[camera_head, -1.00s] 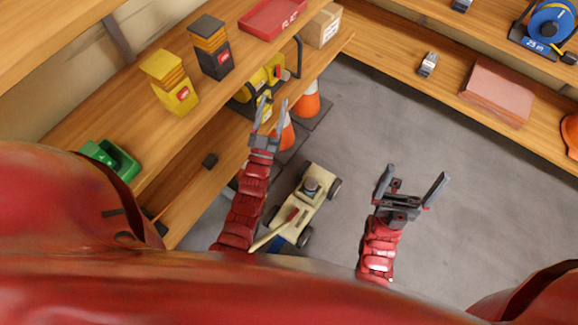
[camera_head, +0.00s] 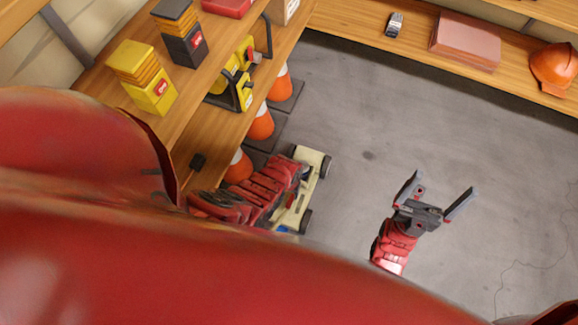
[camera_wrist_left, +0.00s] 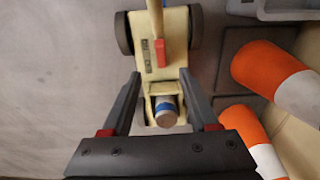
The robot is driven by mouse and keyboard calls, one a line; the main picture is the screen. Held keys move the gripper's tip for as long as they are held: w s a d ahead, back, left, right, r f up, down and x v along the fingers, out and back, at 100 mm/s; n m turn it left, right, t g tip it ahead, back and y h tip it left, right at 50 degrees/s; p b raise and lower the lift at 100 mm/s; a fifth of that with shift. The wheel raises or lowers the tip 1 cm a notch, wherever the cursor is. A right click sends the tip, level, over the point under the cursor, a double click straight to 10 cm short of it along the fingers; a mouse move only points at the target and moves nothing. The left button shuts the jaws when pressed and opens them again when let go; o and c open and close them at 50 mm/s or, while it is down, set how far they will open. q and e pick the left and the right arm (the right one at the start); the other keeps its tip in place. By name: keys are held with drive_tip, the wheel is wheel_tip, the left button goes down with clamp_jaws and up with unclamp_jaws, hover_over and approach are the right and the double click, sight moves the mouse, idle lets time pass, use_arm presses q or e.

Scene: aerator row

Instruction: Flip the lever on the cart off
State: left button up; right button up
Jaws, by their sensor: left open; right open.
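The cream cart (camera_head: 314,165) stands on the grey floor beside the shelf, partly covered by my left arm (camera_head: 265,192) in the head view. In the left wrist view the cart (camera_wrist_left: 178,28) has dark wheels and a short red lever (camera_wrist_left: 160,52) on its body. A blue-and-white cylinder (camera_wrist_left: 165,110) sits in its near end. My left gripper (camera_wrist_left: 159,75) is open, its fingers on either side of the cart's near end in that view, with the lever just beyond the tips. Contact cannot be told. My right gripper (camera_head: 445,182) is open and empty over the floor, right of the cart.
The wooden shelf (camera_head: 222,130) holds yellow and black boxes and a yellow machine (camera_head: 237,75). Open floor lies to the right.

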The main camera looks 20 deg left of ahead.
use_arm(q)
wheel_tip(320, 180, down, 16)
drive_tip(key=b, duration=1.4)
clamp_jaws()
idle(0.3)
